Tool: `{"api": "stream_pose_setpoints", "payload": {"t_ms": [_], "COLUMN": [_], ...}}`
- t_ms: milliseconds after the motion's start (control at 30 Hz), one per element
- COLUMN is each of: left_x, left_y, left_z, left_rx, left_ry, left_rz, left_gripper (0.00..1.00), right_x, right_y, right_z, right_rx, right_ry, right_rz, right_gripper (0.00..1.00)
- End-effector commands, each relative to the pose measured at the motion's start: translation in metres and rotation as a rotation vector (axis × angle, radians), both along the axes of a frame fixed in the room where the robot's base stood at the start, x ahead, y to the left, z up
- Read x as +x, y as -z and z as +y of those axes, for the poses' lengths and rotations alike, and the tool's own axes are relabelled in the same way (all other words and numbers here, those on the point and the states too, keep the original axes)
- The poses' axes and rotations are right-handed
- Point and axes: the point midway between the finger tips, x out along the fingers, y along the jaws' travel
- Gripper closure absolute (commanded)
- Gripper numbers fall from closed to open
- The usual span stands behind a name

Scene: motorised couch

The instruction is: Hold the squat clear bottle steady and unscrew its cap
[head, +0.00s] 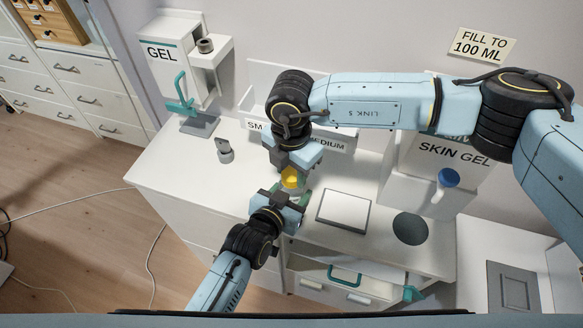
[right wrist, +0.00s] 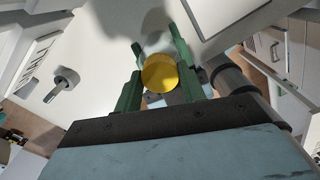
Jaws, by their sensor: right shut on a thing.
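A yellow cap (head: 290,180) shows between my two grippers over the white counter. It also shows from above, round, between the green fingers in the right wrist view (right wrist: 160,73). My right gripper (head: 292,168) comes down from above and is shut on the cap. My left gripper (head: 286,205) reaches in from the front, low, at the height of the bottle under the cap. The clear bottle is mostly hidden by the grippers, so I cannot tell whether the left fingers press on it.
A white pad (head: 343,211) and a dark round disc (head: 411,228) lie to the right on the counter (head: 200,175). A grey cylindrical part (head: 224,150) stands at the left. The GEL dispenser (head: 178,60) is behind it. A SKIN GEL box (head: 440,165) stands at the right. An open drawer (head: 345,275) is in front.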

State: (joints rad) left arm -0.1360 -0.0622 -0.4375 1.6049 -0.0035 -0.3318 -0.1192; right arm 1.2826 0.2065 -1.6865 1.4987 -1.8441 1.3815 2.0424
Motion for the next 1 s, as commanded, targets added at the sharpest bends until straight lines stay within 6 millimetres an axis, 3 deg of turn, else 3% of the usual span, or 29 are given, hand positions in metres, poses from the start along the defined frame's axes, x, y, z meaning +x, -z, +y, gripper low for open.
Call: {"api": "stream_pose_setpoints", "payload": {"t_ms": [267,1000], "left_x": [0.0001,0.0000], "left_y": [-0.0001,0.0001], "left_z": [0.0002,0.0003], "left_rx": [0.000,0.000], "left_ry": [0.000,0.000], "left_rz": [0.000,0.000], "left_gripper": [1.00,1.00], "right_x": [0.0003,0.0006], "right_y": [-0.0004,-0.0012], "right_z": [-0.0003,0.0000], "right_rx": [-0.001,-0.002], "right_ry": [-0.112,-1.532], "right_rz": [-0.001,0.000], "right_gripper": [0.88,0.88]}}
